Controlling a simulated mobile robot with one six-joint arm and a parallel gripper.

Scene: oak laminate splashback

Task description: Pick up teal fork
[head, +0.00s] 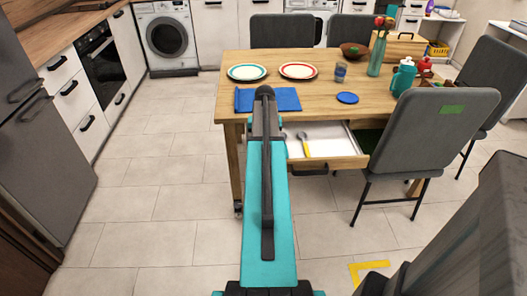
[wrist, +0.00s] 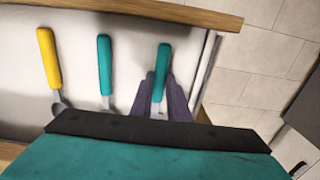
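Two teal-handled utensils lie in the open white drawer. One teal-handled utensil (wrist: 162,68) is at the right in the wrist view, near the drawer's side wall. The other teal-handled utensil (wrist: 104,66) lies to its left. Their heads are mostly hidden by my wrist, so I cannot tell which is the fork. My gripper (wrist: 160,80) has its grey-purple fingers on either side of the right teal utensil, and they look open. In the head view my arm covers the gripper.
A yellow-handled utensil (wrist: 47,58) lies farther left in the drawer (head: 338,163). The table (head: 320,105) above holds plates, a blue cloth (head: 285,100) and a blue coaster (head: 347,98). A grey chair (head: 435,130) stands close to the drawer's right. Floor at left is clear.

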